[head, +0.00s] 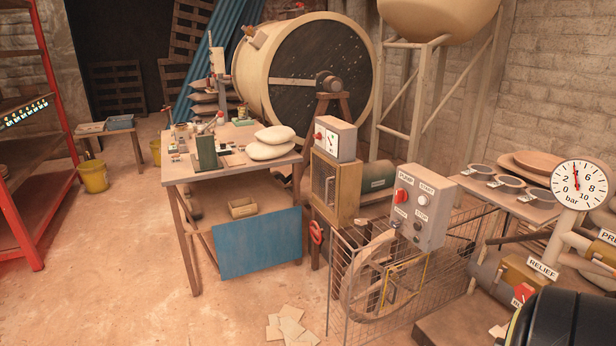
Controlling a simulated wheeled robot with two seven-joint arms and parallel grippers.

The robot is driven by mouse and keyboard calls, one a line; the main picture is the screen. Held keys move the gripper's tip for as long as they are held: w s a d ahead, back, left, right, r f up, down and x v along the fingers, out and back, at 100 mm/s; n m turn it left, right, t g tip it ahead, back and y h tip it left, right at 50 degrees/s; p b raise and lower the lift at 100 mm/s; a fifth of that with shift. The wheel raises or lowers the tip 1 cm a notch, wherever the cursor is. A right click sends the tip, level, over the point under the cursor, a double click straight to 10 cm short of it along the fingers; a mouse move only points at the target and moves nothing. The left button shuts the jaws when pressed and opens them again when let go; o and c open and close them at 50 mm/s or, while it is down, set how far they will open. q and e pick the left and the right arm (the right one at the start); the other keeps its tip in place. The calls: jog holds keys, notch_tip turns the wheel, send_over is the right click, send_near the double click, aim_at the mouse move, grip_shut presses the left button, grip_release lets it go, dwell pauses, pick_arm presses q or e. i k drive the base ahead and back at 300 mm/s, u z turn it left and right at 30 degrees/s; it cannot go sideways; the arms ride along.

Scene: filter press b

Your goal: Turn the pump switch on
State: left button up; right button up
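A grey control box (429,235) stands right of centre above a wire mesh guard in the head view. A red switch (400,196) sits on its upper left, under a label reading PUMP (406,177). I cannot tell from here which position the switch is in. A white button under START (424,200) and a dark button under STOP (417,227) are on the same box. Neither of my grippers is in view. A dark rounded part with a yellow stripe at the bottom right may be part of my arm.
The mesh guard (345,300) encloses a spoked wheel below the box. A pressure gauge (577,185) and pipes with a RELIEF label stand at the right. A cluttered workbench (180,172) stands left of centre. Loose papers (287,325) lie on the floor; the left foreground is clear.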

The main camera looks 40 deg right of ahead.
aim_at(402, 195)
jog(key=z, duration=0.1)
jog(key=i, duration=2.1)
jog(key=z, duration=1.2)
jog(key=i, duration=1.1)
jog(key=z, duration=1.3)
